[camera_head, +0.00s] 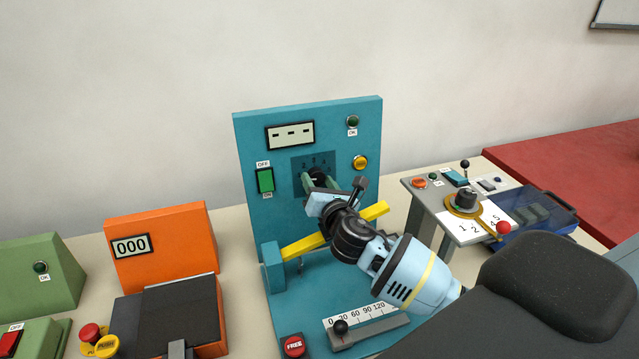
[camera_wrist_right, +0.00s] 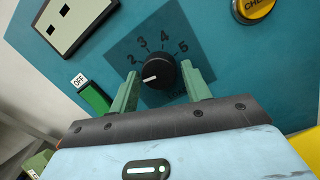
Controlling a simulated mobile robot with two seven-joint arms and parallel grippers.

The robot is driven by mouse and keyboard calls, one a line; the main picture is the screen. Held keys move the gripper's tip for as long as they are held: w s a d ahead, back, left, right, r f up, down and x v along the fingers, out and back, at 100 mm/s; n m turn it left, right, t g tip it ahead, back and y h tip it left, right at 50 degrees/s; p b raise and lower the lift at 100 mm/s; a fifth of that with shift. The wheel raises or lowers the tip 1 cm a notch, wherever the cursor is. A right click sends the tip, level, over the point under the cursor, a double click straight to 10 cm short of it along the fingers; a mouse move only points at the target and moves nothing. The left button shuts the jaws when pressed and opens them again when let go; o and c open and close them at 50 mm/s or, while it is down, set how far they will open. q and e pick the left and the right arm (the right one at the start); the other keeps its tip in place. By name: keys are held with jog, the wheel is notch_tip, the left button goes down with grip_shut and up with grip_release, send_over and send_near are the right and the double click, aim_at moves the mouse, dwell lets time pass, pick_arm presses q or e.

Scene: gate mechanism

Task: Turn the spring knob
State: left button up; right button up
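The spring knob is a round black dial (camera_wrist_right: 160,74) on a dark square plate with printed numbers, 2 to 5 readable. Its white mark points to the left, toward the left finger, below the 2. In the head view the knob (camera_head: 318,174) sits on the teal upright panel, partly hidden by my gripper. My right gripper (camera_wrist_right: 160,68) faces the panel with its two green fingers on either side of the knob. The fingers are apart, with a gap visible at the right; contact at the left is hard to judge. My left gripper is not in view.
The teal panel (camera_head: 250,142) carries a display, a green switch (camera_head: 265,181) and a yellow button (camera_head: 360,162). A yellow bar (camera_head: 304,247) crosses below my right gripper. An orange box (camera_head: 160,245) stands left and a small grey table (camera_head: 420,200) right.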

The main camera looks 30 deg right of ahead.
jog(key=c, duration=0.6)
jog(key=shift+c, duration=0.2)
jog(key=shift+m, duration=0.4)
jog(key=m, duration=0.3)
jog(key=shift+a+h, duration=0.1)
jog(key=shift+h, duration=0.2)
jog(key=m+h, duration=0.1)
jog(key=m, duration=0.4)
jog(key=shift+a+g, duration=0.1)
jog(key=shift+g, duration=0.2)
jog(key=m, duration=0.4)
jog(key=shift+w+r+g, duration=0.1)
jog(key=shift+g, duration=0.2)
jog(key=shift+r+m+g, duration=0.1)
jog(key=shift+m+g, duration=0.3)
jog(key=shift+m, duration=1.8)
